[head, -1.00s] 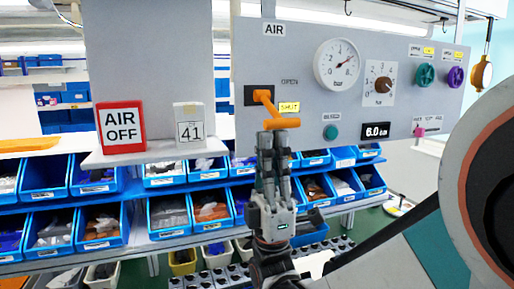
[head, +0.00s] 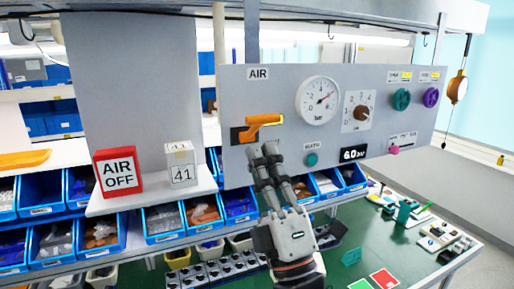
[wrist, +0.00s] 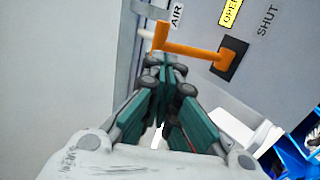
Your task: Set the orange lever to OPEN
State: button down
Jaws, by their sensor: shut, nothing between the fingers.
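The orange lever (head: 262,121) sits on a black plate (head: 238,134) on the grey AIR panel, its handle pointing right and slightly up in the head view. In the wrist view the lever (wrist: 192,48) runs from its plate toward the left, just beyond my fingertips. There the OPEN label (wrist: 230,12) is yellow and the SHUT label (wrist: 267,20) is plain grey; I cannot read either in the head view. My gripper (head: 262,152) is shut and empty, with its fingertips just below the handle. Its fingers also show in the wrist view (wrist: 166,68); contact with the lever is unclear.
The panel also carries a pressure gauge (head: 318,101), a dial knob (head: 361,113), and teal (head: 401,98) and purple (head: 431,97) knobs. A shelf at left holds a red AIR OFF sign (head: 118,173) and a 41 block (head: 180,163). Blue bins (head: 163,221) stand below.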

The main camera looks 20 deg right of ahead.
aim_at(257, 119)
jog(key=shift+r+g+p, duration=0.4)
jog(key=shift+r+p, duration=0.45)
jog(key=shift+p, duration=0.15)
jog(key=shift+w+r+p, duration=0.25)
jog(key=shift+r+p, duration=0.05)
jog(key=shift+p, duration=0.15)
jog(key=shift+r+p, duration=0.35)
jog(key=shift+p, duration=0.05)
jog(key=shift+w+r+p, duration=0.15)
jog(key=shift+r+p, duration=0.25)
